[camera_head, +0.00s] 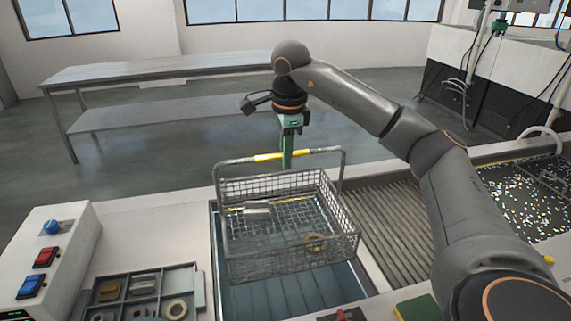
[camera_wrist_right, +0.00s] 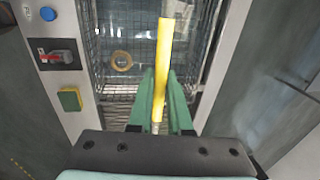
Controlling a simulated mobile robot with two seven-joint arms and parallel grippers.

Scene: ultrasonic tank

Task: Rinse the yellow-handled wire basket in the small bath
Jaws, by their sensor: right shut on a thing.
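The wire basket (camera_head: 290,235) is grey mesh with a raised bail handle that has a yellow grip (camera_head: 268,157). My right gripper (camera_head: 287,153) is shut on this yellow grip, with green fingers on both sides of it in the right wrist view (camera_wrist_right: 158,100). The basket hangs roughly level over the small bath (camera_head: 290,295), whose bluish floor shows below it. I cannot tell exactly how close its bottom is to the water. A metal piece (camera_head: 257,210) and a brass-coloured ring (camera_head: 316,241) lie inside. My left gripper is not in view.
A ribbed drainboard (camera_head: 388,235) lies right of the bath, then a tank with speckled liquid (camera_head: 525,195). At left are a switch box (camera_head: 50,255) and a sectioned parts tray (camera_head: 200,290). A green-yellow sponge (camera_head: 416,308) lies at the front. A metal table (camera_head: 150,70) stands behind.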

